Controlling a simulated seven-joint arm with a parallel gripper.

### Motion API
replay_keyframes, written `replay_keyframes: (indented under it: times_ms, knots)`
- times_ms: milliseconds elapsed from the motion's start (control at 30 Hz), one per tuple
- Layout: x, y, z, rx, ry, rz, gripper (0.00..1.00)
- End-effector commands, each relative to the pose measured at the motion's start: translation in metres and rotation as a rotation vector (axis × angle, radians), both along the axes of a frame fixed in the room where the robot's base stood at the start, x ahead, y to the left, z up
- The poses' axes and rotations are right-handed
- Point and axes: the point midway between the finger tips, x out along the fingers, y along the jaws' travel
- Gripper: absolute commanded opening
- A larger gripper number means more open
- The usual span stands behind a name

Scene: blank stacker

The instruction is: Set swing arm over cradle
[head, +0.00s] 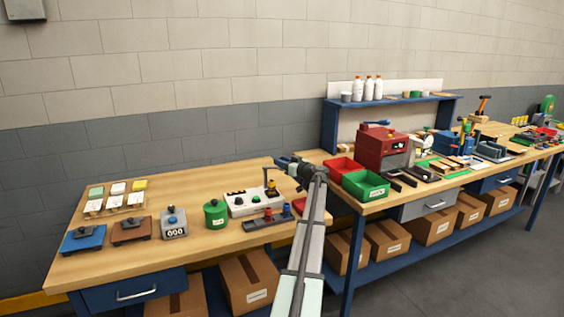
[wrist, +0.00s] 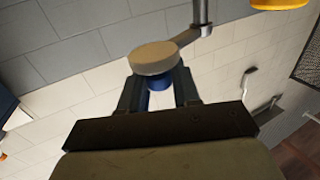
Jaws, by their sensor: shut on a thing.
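In the wrist view my gripper (wrist: 160,92) is shut on a short blue piece under a pale round disc. A grey metal swing arm (wrist: 190,37) runs from the disc to an upright rod at the upper right. In the head view my gripper (head: 280,161) is over the back right of the left bench, by a small yellow and black fixture (head: 271,185) at the end of a white control box (head: 245,203). The swing arm is too small to make out there. I cannot identify the cradle for sure.
Left of the white box stand a green canister (head: 215,214), a grey counter (head: 174,223) and brown and blue bases. A dark rack (head: 262,222) with red and blue pieces lies in front. Red and green bins (head: 365,186) are to the right.

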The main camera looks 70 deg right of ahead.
Motion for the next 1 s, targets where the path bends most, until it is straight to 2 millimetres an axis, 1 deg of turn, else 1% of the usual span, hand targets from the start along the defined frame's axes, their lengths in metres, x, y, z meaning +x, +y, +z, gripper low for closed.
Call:
replay_keyframes:
  times_ms: [33,500,700,1000]
  knots:
    - [-0.002,0.011,0.000,0.000,0.001,-0.046,0.00]
    - [-0.005,0.039,0.000,0.000,-0.001,-0.464,0.00]
    - [-0.004,0.044,0.000,-0.001,-0.001,-0.569,0.00]
    - [-0.003,0.048,0.000,-0.001,-0.001,-0.652,0.00]
